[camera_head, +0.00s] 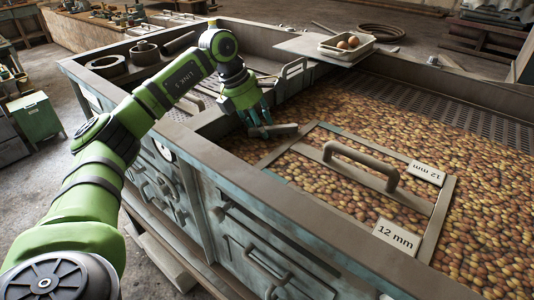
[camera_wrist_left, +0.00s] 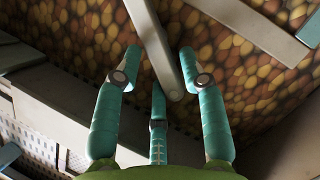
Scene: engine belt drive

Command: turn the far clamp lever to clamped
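A grey clamp lever (camera_head: 274,131) lies over the bed of small brown round pieces, beside the corner of the screen frame (camera_head: 322,125). In the left wrist view the lever (camera_wrist_left: 157,45) is a flat bar with a rounded end. My left gripper (camera_head: 257,119) is at the lever, pointing down. Its teal fingers (camera_wrist_left: 157,68) are spread, with the lever's rounded end between them and no finger clearly closed on it. Whether a finger touches the lever cannot be told. The lever's pivot is hidden. My right gripper is not in view.
The screen frame has a raised grey handle (camera_head: 360,166) and "12 mm" labels (camera_head: 397,238). The metal bin rim (camera_head: 240,165) runs close beside my gripper. A tray with brown eggs-like pieces (camera_head: 347,44) stands on a board behind.

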